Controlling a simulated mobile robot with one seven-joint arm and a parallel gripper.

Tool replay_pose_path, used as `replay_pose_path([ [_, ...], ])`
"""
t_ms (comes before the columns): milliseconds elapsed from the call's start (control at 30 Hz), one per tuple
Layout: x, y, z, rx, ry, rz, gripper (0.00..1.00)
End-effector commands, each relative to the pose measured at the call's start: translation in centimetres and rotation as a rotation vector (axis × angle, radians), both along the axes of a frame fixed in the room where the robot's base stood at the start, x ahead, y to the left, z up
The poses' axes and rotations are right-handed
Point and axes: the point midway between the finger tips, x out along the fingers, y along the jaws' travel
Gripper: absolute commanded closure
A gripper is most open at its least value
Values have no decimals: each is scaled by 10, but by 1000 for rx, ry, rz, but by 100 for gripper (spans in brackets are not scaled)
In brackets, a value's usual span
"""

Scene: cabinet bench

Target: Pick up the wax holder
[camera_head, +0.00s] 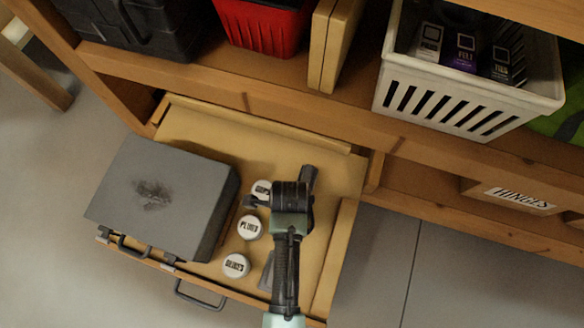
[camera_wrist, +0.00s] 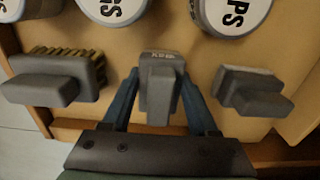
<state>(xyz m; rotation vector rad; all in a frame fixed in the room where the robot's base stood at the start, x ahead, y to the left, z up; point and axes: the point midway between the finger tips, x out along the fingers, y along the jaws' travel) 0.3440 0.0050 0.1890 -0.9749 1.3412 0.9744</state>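In the wrist view a small grey holder (camera_wrist: 160,88) stands between my fingers; its label is upside down and seems to read WAX. My gripper (camera_wrist: 160,80) is open, with one blue finger on each side of it. Gaps show between the fingers and its narrow near part; contact at the tips cannot be told. In the head view my gripper (camera_head: 290,200) is over the drawer (camera_head: 345,175) and hides this holder. A grey brush with yellow bristles (camera_wrist: 55,78) lies to the left, and another grey block-like tool (camera_wrist: 252,92) to the right.
White-lidded jars (camera_head: 236,265) line up left of my gripper in the head view. A large grey case (camera_head: 165,195) fills the drawer's left side. The shelf above holds a red bin (camera_head: 262,25) and a white slotted basket (camera_head: 460,105).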

Motion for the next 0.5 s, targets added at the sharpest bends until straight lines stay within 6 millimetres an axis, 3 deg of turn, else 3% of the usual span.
replay_pose_path([
  [33,0,0,0,0,0,0,54],
  [300,0,0,0,0,1,0,100],
  [500,0,0,0,0,0,0,100],
])
